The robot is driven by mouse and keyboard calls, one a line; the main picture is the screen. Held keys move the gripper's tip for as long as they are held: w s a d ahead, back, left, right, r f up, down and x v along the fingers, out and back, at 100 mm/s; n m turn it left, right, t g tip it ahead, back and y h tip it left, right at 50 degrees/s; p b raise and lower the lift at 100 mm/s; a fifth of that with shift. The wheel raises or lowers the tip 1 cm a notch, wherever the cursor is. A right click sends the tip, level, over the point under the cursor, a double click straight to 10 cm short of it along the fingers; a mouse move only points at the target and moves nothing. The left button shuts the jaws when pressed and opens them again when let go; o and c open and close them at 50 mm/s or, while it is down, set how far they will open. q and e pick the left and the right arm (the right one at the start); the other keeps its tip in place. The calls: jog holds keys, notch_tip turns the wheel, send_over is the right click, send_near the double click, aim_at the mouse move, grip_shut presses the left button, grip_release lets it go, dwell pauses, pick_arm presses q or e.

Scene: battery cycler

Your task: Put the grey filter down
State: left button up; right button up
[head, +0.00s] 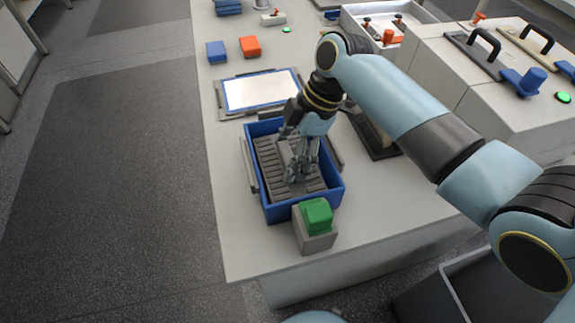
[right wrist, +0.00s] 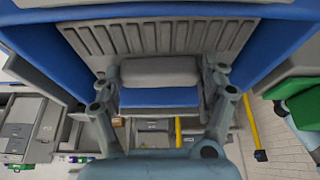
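My right gripper (head: 302,172) reaches down into a blue crate (head: 264,207) on the bench. In the right wrist view its two fingers (right wrist: 160,82) stand against both sides of a grey, round-edged block, which I take to be the grey filter (right wrist: 160,70). The fingers appear closed on it. In the head view the filter is partly hidden behind the fingers. The crate has a grey ribbed floor (right wrist: 155,37). The filter is inside the crate's outline; I cannot tell whether it touches the ribs. My left gripper is not in view.
A green block (head: 317,215) sits on a grey block (head: 316,241) at the crate's near end. A framed white panel (head: 262,91) lies behind the crate. Blue (head: 216,52) and orange (head: 250,46) blocks stand farther back. Grey cabinets with handles (head: 470,55) stand right.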

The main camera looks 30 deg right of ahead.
jog(key=c, duration=0.9)
